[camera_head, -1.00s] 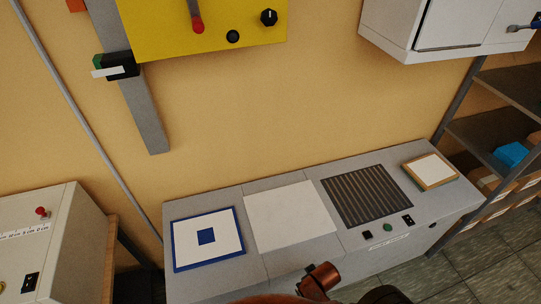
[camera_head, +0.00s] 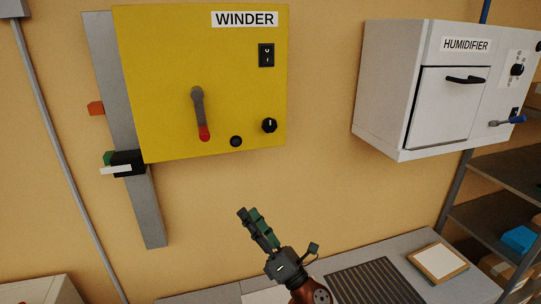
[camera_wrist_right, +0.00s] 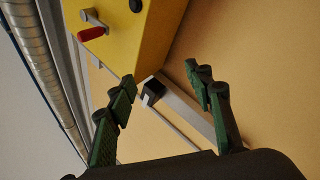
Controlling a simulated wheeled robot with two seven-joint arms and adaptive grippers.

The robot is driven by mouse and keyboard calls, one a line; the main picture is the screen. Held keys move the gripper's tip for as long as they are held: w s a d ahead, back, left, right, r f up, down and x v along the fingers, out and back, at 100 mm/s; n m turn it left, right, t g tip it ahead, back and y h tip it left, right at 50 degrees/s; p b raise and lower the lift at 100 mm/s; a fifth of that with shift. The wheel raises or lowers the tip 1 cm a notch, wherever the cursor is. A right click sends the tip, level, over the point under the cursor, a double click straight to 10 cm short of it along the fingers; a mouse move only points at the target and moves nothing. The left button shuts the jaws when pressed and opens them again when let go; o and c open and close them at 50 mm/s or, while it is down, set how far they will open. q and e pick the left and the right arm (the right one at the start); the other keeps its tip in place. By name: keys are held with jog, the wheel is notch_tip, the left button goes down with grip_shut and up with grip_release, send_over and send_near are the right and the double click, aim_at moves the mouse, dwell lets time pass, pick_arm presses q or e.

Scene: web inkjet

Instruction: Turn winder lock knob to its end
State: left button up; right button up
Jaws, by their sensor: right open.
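The yellow winder box (camera_head: 160,60) hangs on the wall, labelled WINDER. Low on its right side is a black knob (camera_head: 269,125) with a white line pointing about upward. A plain black round button (camera_head: 236,141) sits to its left. My right gripper (camera_head: 248,212) is below the box, pointing up toward it, apart from the knob and empty. In the right wrist view my gripper's fingers (camera_wrist_right: 160,78) are spread, with the yellow box (camera_wrist_right: 150,40) beyond them. A dark round part (camera_wrist_right: 135,5) shows there at the top edge; I cannot tell which control it is. My left gripper is not in view.
A red-tipped lever (camera_head: 200,115) hangs down the box front, left of the knob. A rocker switch (camera_head: 266,55) is above. A grey rail (camera_head: 122,110) carries a black block (camera_head: 128,162). The humidifier (camera_head: 390,80) is at right. The wall between is clear.

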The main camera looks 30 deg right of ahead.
jog(key=s+a+r+n+g+y, duration=0.4)
jog(key=a+n+y, duration=0.35)
jog(key=n, duration=0.45)
jog(key=s+a+r+n+g+y, duration=0.35)
jog(key=a+n+g+y, duration=0.35)
jog(key=n, duration=0.5)
jog(key=n+t+h, duration=0.5)
jog(key=n+h, duration=1.3)
jog(key=h, duration=0.6)
send_near(270, 125)
jog(key=w, duration=0.2)
jog(key=p+x, duration=0.3)
jog(key=x, duration=0.4)
jog(key=shift+w+d, duration=0.15)
jog(key=shift+d, duration=0.1)
jog(key=shift+c, duration=0.6)
